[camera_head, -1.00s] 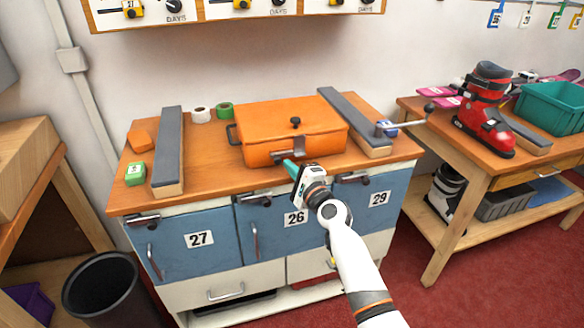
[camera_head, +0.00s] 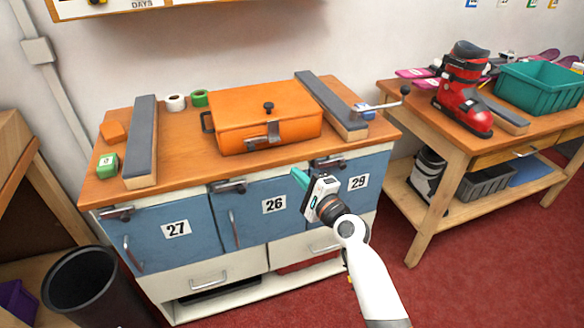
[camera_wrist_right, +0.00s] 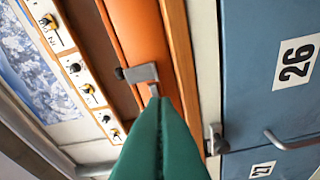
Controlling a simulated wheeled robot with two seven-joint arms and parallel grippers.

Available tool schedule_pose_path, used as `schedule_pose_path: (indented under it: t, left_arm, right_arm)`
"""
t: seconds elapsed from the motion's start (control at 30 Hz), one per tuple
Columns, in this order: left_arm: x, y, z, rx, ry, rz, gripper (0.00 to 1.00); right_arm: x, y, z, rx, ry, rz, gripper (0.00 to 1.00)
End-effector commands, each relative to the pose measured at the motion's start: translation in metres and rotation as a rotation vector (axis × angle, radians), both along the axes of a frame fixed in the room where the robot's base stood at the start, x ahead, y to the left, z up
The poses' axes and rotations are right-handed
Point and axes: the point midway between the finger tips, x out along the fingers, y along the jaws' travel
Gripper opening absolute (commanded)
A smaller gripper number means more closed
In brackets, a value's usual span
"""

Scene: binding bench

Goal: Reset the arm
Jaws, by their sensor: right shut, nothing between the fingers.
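My right gripper (camera_head: 299,177) has teal fingers that are closed together with nothing between them. In the head view it is in front of the bench, near the cabinet doors marked 26 and 29, apart from the orange case. The closed fingers (camera_wrist_right: 158,130) also fill the lower middle of the right wrist view. The orange case (camera_head: 262,120) stands closed on the bench top, with a metal latch (camera_head: 264,138) on its front and a dark knob on its lid. My left gripper is in neither view.
The wooden bench top (camera_head: 178,152) carries two long grey-topped blocks, one on either side of the case (camera_head: 141,140). A black bin (camera_head: 82,280) stands at lower left. A second table at right holds a red ski boot (camera_head: 463,92) and a teal crate (camera_head: 541,90). Red floor is free between.

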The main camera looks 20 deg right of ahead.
Motion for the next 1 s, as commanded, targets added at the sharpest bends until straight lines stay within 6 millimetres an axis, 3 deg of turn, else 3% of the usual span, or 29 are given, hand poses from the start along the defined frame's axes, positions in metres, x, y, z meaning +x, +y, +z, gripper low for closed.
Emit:
schedule_pose_path:
  t: [0.5, 0.63, 0.77, 0.83, 1.0]
  left_arm:
    - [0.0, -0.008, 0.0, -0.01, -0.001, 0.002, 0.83]
    - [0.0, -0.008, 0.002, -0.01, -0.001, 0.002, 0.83]
    - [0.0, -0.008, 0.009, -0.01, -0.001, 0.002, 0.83]
    - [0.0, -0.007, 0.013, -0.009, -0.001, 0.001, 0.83]
    - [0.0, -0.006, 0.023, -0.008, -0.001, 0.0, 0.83]
  right_arm:
    - [-0.003, -0.001, -0.001, -0.001, 0.001, 0.0, 0.0]
    - [-0.003, -0.001, -0.021, -0.047, 0.035, -0.006, 0.0]
    - [-0.013, 0.0, -0.087, -0.207, 0.143, -0.013, 0.0]
    - [-0.026, 0.0, -0.137, -0.336, 0.221, -0.003, 0.0]
    - [-0.084, -0.001, -0.256, -0.667, 0.399, 0.082, 0.0]
